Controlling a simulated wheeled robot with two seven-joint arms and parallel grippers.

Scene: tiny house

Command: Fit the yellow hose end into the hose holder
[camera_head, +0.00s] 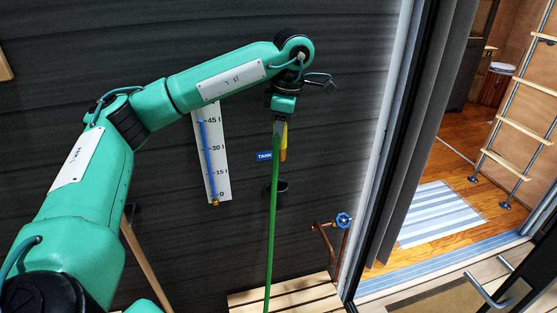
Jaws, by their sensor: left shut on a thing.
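My left gripper (280,119) points down in front of the dark wall, at the end of my teal arm. It is shut on the yellow hose end (284,143), whose visible part points down below the jaws. The green hose (273,220) hangs from the jaws to the slatted platform below. A dark cup-shaped holder (279,189) is on the wall below the yellow end. In the picture a gap shows between the two; their depth apart is hard to tell. The hose passes in front of the holder's left part. My right gripper is not in view.
A blue TANK label (264,156) and a white gauge board (213,155) are on the wall left of the hose. A blue-handled valve (343,220) on a copper pipe is at lower right. The slatted platform (290,300) lies below. An open doorway is at right.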

